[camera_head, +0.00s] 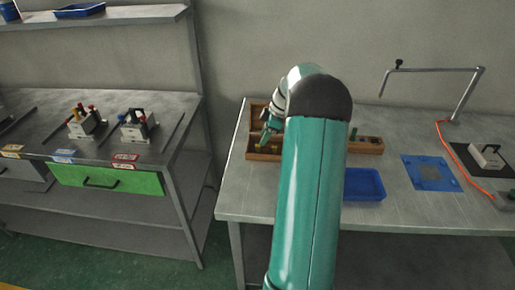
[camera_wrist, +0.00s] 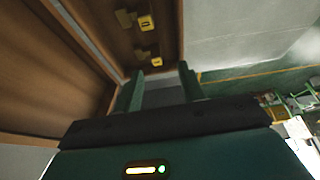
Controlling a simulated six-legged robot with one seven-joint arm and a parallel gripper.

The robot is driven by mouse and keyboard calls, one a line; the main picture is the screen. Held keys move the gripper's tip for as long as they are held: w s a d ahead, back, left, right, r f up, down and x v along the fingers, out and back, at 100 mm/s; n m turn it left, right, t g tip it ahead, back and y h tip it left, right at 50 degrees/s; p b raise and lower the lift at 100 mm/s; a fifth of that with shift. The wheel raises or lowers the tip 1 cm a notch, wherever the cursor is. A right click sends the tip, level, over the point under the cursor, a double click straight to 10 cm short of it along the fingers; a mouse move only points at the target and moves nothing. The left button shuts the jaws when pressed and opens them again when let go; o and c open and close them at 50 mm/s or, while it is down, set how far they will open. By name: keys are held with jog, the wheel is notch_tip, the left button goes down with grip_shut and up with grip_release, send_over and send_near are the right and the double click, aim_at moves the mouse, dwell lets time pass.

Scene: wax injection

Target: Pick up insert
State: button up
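Several small yellow pieces, which look like inserts, lie in a narrow compartment of a wooden box. In the wrist view, one yellow piece (camera_wrist: 145,22) is farther off and another (camera_wrist: 155,60) is nearer, close to my fingertips. The wooden box (camera_head: 368,148) is on the right table in the head view, partly hidden by my arm; its wall also shows in the wrist view (camera_wrist: 88,38). My gripper (camera_wrist: 158,78) is open, with its fingers apart and nothing seen between them. In the head view my gripper (camera_head: 268,134) is over the box's left part, small and partly hidden.
A blue tray (camera_head: 364,185) stands in front of the box. A blue mat (camera_head: 432,173), an orange cable (camera_head: 455,160) and a bent metal arm (camera_head: 432,70) are to the right. The left bench (camera_head: 90,150) carries grey moulds (camera_head: 136,128).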

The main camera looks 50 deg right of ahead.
aim_at(257, 145)
jog(key=x, duration=0.5)
jog(key=shift+w+d, duration=0.15)
jog(key=shift+w, duration=0.1)
grip_shut()
jog(key=shift+r, duration=0.6)
notch_tip(257, 145, up, 2)
jog(key=shift+r, duration=0.15)
jog(key=s+a+r, duration=0.1)
jog(key=s+r, duration=0.8)
jog(key=s, duration=0.5)
jog(key=shift+a+r, duration=0.25)
